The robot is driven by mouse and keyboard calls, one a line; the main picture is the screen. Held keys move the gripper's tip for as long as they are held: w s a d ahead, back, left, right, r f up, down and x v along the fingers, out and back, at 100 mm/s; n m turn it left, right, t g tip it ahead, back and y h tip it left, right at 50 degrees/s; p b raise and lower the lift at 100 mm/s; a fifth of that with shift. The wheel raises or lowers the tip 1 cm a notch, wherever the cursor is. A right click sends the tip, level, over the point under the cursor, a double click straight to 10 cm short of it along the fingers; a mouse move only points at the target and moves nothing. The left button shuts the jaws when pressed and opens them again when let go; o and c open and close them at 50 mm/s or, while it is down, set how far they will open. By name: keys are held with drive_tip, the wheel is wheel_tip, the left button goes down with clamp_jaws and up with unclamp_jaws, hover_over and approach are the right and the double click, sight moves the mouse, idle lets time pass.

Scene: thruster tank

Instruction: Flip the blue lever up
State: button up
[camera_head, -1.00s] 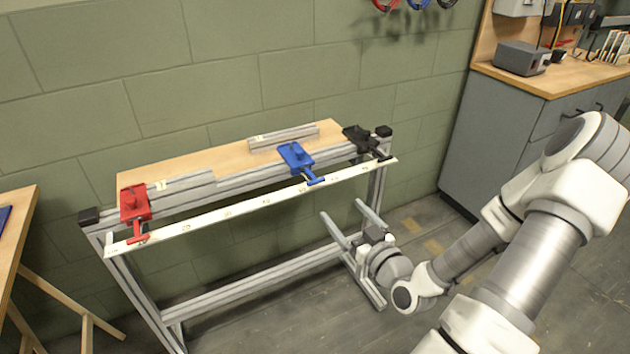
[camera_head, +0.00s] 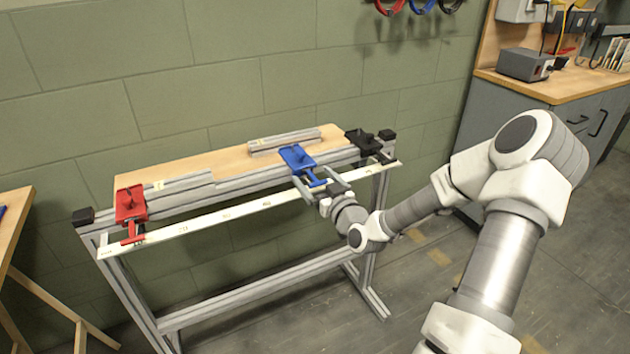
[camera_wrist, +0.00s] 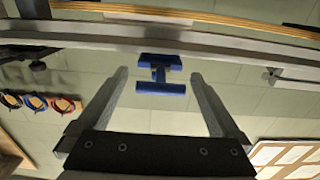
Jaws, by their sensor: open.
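The blue lever (camera_head: 312,179) belongs to a blue clamp (camera_head: 297,158) on the front rail of the bench frame. Its T-shaped handle points out and down from the rail. My gripper (camera_head: 315,191) is at the handle in the head view, with its fingers on either side of it. In the wrist view the blue handle (camera_wrist: 161,88) lies between the two open fingers (camera_wrist: 163,92), near their tips and apart from both. The gripper is open and empty. Whether the handle is fully at finger depth is hard to tell.
A red clamp (camera_head: 131,208) sits at the left end of the rail and a black clamp (camera_head: 368,146) at the right end. A white ruler strip (camera_head: 213,218) runs along the front. A grey cabinet (camera_head: 540,125) stands at the right.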

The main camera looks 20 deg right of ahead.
sight(309, 171)
drive_tip(key=c, duration=1.3)
wheel_tip(309, 171, up, 2)
drive_tip(key=g+p, duration=0.1)
drive_tip(key=p, duration=0.2)
drive_tip(key=g+p, duration=0.1)
drive_tip(key=p, duration=0.2)
drive_tip(key=shift+w+a+r+g, duration=0.1)
drive_tip(key=shift+w+g, duration=0.05)
drive_tip(key=shift+g, duration=0.25)
drive_tip(key=g+p, duration=0.1)
drive_tip(key=p, duration=0.1)
drive_tip(key=r+g+p, duration=0.1)
drive_tip(key=g+p, duration=0.1)
drive_tip(key=p, duration=0.1)
drive_tip(key=g+p, duration=0.1)
drive_tip(key=p, duration=0.1)
drive_tip(key=shift+w+r, duration=0.25)
drive_tip(key=shift+w, duration=0.15)
drive_tip(key=g+p, duration=0.2)
drive_tip(key=w+g+p, duration=0.1)
drive_tip(key=p, duration=0.2)
drive_tip(key=shift+r+g, duration=0.35)
drive_tip(key=shift+g, duration=0.05)
drive_tip(key=shift+w+g+p, duration=0.3)
drive_tip(key=shift+g+p, duration=0.45)
drive_tip(key=shift+g, duration=0.15)
drive_tip(key=shift+w+g+p, duration=0.3)
drive_tip(key=shift+g+p, duration=0.4)
drive_tip(key=shift+g, duration=0.2)
